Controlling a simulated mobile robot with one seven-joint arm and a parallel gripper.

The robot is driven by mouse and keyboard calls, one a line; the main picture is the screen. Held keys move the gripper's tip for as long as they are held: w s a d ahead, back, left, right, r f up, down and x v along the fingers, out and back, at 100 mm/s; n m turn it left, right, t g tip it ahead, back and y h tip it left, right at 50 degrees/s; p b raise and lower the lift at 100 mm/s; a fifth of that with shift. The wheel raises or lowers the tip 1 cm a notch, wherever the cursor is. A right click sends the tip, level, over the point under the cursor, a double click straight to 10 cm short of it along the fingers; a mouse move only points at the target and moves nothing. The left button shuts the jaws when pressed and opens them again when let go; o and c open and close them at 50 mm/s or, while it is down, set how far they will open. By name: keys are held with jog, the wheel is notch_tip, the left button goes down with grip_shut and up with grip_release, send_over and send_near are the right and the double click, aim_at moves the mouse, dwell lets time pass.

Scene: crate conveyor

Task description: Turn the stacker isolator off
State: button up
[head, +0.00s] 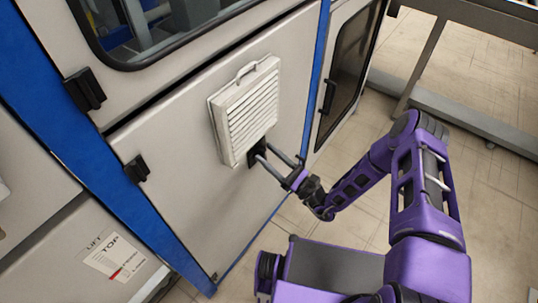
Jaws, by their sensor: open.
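My gripper (263,153) is open, with its two long grey fingers reaching left to the lower right corner of a white louvred vent box on a pale cabinet door. A small dark part (254,158) shows at the fingertips, against the door by the vent's corner. It may be the stacker isolator, but the fingers partly cover it and its handle position cannot be read. Whether the fingers touch it, I cannot tell. No label naming the isolator is legible.
The louvred vent box (246,112) has a handle on top. The cabinet door (180,175) has black hinges (137,168) and a blue frame. A dark-windowed door (347,72) with a black handle stands to the right. Tiled floor (500,150) is open at right, below a grey rail.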

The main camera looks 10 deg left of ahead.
grip_shut()
dwell(0.3)
